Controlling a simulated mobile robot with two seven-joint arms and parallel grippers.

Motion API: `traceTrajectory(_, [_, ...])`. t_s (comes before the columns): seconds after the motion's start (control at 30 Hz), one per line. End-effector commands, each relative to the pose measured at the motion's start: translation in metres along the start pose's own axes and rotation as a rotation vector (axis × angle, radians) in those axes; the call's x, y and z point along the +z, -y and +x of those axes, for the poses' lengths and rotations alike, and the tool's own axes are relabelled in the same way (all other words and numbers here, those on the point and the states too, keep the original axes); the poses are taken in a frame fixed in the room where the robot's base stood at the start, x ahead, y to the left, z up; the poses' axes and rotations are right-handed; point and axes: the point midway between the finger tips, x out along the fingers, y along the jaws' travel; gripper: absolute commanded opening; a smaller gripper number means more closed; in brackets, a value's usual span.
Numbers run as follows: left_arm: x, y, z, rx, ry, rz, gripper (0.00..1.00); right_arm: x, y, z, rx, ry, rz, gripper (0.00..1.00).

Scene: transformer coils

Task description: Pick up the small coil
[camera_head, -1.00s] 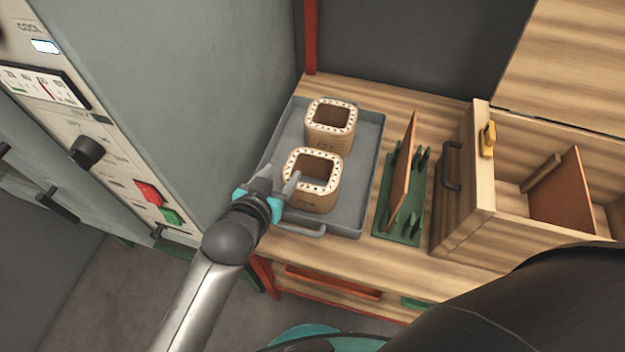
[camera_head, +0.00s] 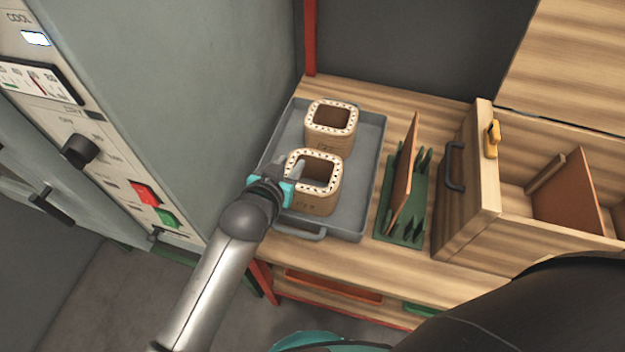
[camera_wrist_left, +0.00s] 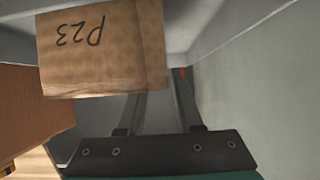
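Two square, hollow tan coils with dotted pale rims stand upright in a grey tray (camera_head: 362,190): a far coil (camera_head: 331,141) and a near coil (camera_head: 311,204). They look alike in size, so I cannot tell which is the small one. My left gripper (camera_head: 288,168) is at the near coil's left rim, its fingers apart and overlapping the coil's left corner in the picture. I cannot tell whether they touch it. In the left wrist view, a coil marked P23 (camera_wrist_left: 100,50) is left of the open fingers (camera_wrist_left: 160,110), with nothing clearly between them. My right gripper is out of view.
The tray has a front handle (camera_head: 300,229) and stands on a wooden bench. A grey cabinet (camera_head: 200,90) stands close on the left.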

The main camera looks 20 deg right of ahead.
Motion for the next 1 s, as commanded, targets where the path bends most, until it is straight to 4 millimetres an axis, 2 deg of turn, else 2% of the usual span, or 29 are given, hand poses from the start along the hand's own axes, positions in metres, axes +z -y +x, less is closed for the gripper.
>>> traceTrajectory(0.03, [0.0002,0.0001,-0.0001,0.000,0.000,0.000,0.27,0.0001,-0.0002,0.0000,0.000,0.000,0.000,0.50])
traceTrajectory(0.2, [0.0003,0.0001,-0.0002,0.000,0.000,0.000,0.08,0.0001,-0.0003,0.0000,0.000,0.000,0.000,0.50])
traceTrajectory(0.3, [0.0004,0.0001,-0.0002,0.000,0.000,0.000,0.00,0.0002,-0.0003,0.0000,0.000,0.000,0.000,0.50])
traceTrajectory(1.0, [0.0006,0.0001,-0.0002,0.000,0.001,0.000,0.00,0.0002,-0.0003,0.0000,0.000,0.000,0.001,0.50])
